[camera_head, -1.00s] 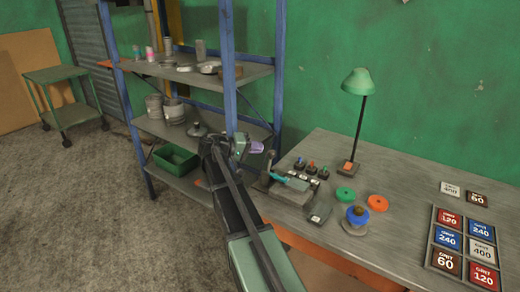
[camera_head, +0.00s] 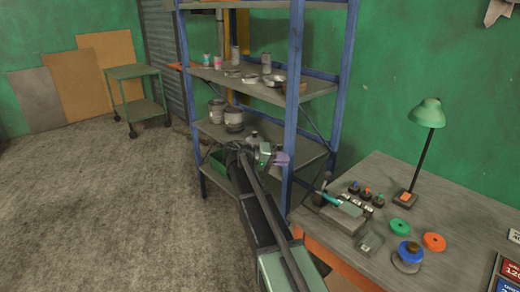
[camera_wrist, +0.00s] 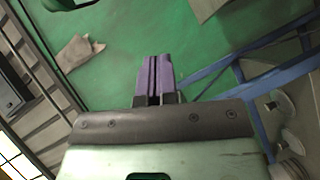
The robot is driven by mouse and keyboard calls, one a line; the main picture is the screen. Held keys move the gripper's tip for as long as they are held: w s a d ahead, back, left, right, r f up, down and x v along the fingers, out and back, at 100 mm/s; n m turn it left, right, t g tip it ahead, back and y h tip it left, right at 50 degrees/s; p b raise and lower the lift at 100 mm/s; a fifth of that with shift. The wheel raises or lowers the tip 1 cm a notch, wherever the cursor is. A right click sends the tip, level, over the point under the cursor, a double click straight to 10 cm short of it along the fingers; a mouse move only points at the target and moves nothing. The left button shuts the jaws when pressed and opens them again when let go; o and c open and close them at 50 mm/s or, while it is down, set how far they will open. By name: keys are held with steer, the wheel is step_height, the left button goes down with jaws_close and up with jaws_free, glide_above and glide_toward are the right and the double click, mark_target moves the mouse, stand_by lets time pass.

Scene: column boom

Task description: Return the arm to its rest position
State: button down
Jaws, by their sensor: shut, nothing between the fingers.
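My gripper (camera_head: 281,158) is at the end of my arm, which stretches forward from the bottom of the head view. Its purple fingers are close together and empty, beside the blue front post of the shelf rack (camera_head: 293,110). In the wrist view my gripper (camera_wrist: 156,60) shows its two purple fingers side by side with nothing between them, and the green wall (camera_wrist: 205,50) lies behind. Whether the gripper touches the post cannot be told.
The workbench (camera_head: 375,185) at right holds a green lamp (camera_head: 427,113), a green ring (camera_head: 400,227) and an orange ring (camera_head: 434,242). The rack's shelves hold cans and bowls. A green trolley (camera_head: 137,95) stands at the back left. Open floor (camera_head: 90,200) lies left of my arm.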

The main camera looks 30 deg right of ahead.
steer(key=s+a+f+n+t+y, duration=0.35)
steer(key=s+a+f+y, duration=0.25)
steer(key=s+a+f, duration=0.25)
steer(key=s+a+f+n+y, duration=0.2)
steer(key=s+a+y, duration=0.2)
steer(key=a, duration=0.5)
steer(key=s+a+f+n+t+y, duration=0.1)
steer(key=s+a+y, duration=0.3)
steer(key=s+a, duration=0.4)
steer(key=shift+s+a+f+n+y+p, duration=0.3)
steer(key=shift+a+f+n, duration=0.15)
steer(key=shift+a+f, duration=0.25)
